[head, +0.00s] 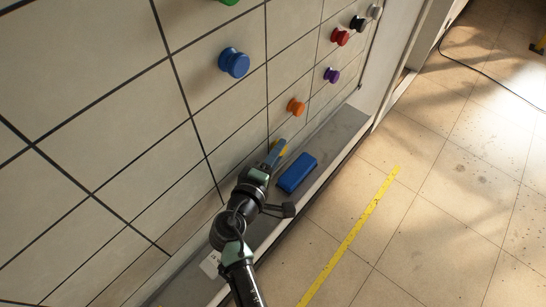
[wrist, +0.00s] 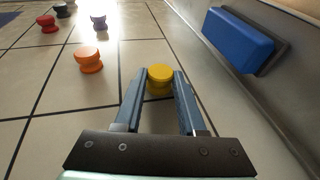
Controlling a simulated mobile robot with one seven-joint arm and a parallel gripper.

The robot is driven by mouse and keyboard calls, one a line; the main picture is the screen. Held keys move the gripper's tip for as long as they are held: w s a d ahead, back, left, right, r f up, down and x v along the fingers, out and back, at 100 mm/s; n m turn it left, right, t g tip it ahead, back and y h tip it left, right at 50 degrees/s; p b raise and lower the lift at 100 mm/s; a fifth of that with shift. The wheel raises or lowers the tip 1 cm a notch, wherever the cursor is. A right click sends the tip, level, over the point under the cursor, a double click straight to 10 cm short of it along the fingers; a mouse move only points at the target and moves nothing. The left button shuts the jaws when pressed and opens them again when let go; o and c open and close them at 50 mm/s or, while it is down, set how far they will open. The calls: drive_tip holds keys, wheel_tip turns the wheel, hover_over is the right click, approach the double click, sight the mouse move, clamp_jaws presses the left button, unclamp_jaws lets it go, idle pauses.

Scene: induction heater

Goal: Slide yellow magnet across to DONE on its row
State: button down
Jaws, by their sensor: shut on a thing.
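The yellow magnet (wrist: 159,78) is a round knob on the white gridded board. In the wrist view it sits between the fingertips of my gripper (wrist: 157,88), which is shut on it. In the head view my gripper (head: 277,150) is low on the board (head: 130,130), and only a sliver of the yellow magnet (head: 282,148) shows past the fingers. I cannot read any column label, so the DONE column cannot be made out.
An orange magnet (head: 296,106) is above the gripper, with a purple one (head: 331,75) farther along. Blue (head: 234,63), red (head: 340,37) and other magnets are higher up. A blue eraser (head: 297,173) lies on the grey ledge (head: 345,130) below the board, close to the gripper.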

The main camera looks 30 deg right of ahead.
drive_tip(key=shift+w+d+r+b, duration=0.15)
drive_tip(key=shift+w+d, duration=0.2)
drive_tip(key=shift+d, duration=0.5)
drive_tip(key=shift+w+d+b, duration=0.15)
drive_tip(key=shift+w+d, duration=0.2)
drive_tip(key=shift+d, duration=0.45)
drive_tip(key=shift+w+d+r+b, duration=0.15)
drive_tip(key=shift+w+d, duration=0.2)
drive_tip(key=shift+d, duration=0.5)
drive_tip(key=shift+f, duration=0.1)
drive_tip(key=shift+c, duration=2.1)
unclamp_jaws()
drive_tip(key=b+v, duration=0.2)
drive_tip(key=v, duration=1.1)
